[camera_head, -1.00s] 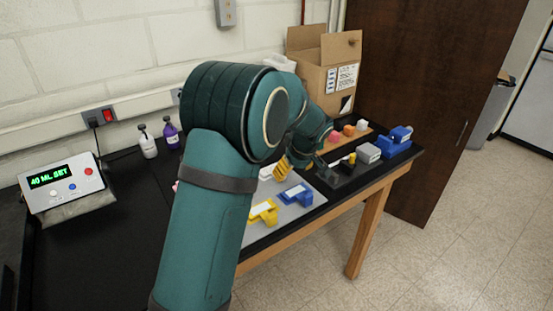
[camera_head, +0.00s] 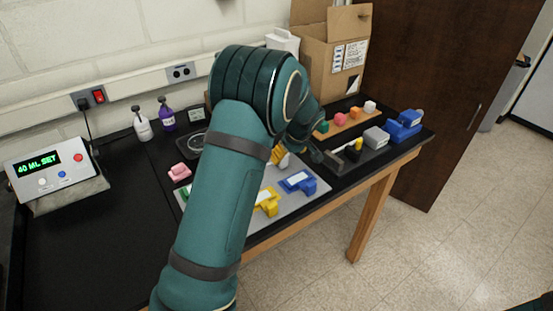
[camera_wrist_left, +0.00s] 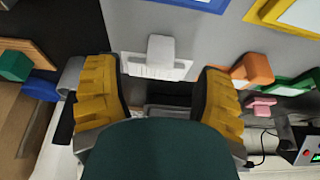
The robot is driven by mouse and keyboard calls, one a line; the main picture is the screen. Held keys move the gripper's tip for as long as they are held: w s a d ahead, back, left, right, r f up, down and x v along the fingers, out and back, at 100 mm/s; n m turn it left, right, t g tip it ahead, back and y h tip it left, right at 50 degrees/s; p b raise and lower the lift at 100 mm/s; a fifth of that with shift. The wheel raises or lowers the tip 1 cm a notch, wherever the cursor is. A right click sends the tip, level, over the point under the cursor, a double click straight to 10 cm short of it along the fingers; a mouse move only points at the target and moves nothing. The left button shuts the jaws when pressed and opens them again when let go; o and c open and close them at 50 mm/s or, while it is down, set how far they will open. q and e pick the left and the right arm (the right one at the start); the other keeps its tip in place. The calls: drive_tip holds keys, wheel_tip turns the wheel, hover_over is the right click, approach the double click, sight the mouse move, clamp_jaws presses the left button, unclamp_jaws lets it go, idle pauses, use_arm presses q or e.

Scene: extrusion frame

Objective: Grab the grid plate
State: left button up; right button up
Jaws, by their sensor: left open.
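My left gripper (camera_head: 283,158) hangs over the grey board (camera_head: 318,187) on the bench, largely hidden behind my arm in the head view. In the left wrist view its two yellow fingers (camera_wrist_left: 157,90) are spread wide with nothing held between them. A white piece with a raised block and a flat, finely lined base (camera_wrist_left: 160,62) lies between and just beyond the fingers, apart from both. It may be the grid plate; I cannot tell for sure. In the head view my arm hides it. My right gripper is not in view.
A yellow piece (camera_head: 267,202) and a blue piece (camera_head: 298,181) sit on the board. A grey block (camera_head: 376,137), a blue device (camera_head: 404,125) and a cardboard box (camera_head: 330,55) stand to the right. The bench is clear at the front left.

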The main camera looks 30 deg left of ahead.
sight(285, 160)
use_arm(q)
drive_tip(key=shift+x, duration=2.75)
drive_tip(key=shift+d, duration=0.1)
clamp_jaws()
